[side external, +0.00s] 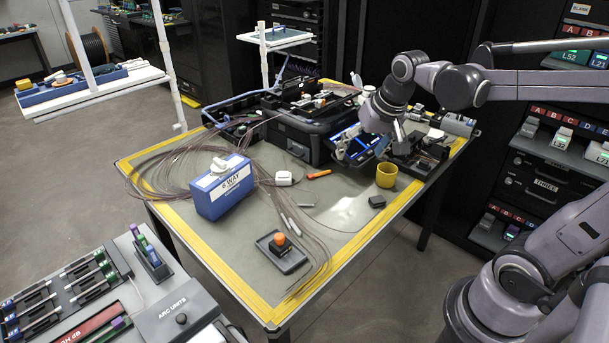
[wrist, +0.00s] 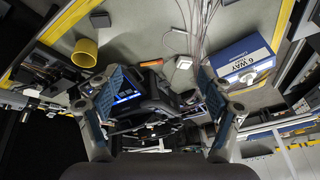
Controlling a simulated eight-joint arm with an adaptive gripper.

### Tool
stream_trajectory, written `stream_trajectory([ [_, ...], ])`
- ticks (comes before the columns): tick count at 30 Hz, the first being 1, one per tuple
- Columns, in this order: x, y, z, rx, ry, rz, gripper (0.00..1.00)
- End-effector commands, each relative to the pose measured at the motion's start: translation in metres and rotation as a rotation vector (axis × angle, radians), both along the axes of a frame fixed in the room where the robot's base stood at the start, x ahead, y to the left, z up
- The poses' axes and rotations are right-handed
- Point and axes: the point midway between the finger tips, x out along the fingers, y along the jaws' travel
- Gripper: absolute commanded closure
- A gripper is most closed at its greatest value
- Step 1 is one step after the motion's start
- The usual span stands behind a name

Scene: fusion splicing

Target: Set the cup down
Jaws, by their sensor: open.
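The yellow cup (side external: 386,176) stands upright on the work table (side external: 345,215), near its right side. It also shows in the wrist view (wrist: 85,53), up and left of my fingers, apart from them. My gripper (wrist: 162,76) is open, its two blue-grey fingers spread wide with nothing between their tips. In the side view my wrist is above and behind the cup, over the splicer area; the fingers there are hard to tell from the dark equipment. The splicer's lit blue screen (wrist: 128,97) shows between my fingers.
A blue-and-white 6-way box (side external: 222,187) stands at the table's left, with loose fibres around it. A small dark block (side external: 377,201) lies by the cup. An orange-topped button (side external: 280,240) sits on a dark pad at the front. The grey mat between is mostly clear.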

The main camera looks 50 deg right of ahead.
Motion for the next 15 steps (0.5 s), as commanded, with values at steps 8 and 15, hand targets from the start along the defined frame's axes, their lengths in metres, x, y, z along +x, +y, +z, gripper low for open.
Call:
stream_trajectory([
  [8,-0.047,0.065,-0.015,-0.120,-0.132,0.354,0.20],
  [15,-0.064,0.086,-0.027,-0.174,-0.191,0.494,0.20],
])
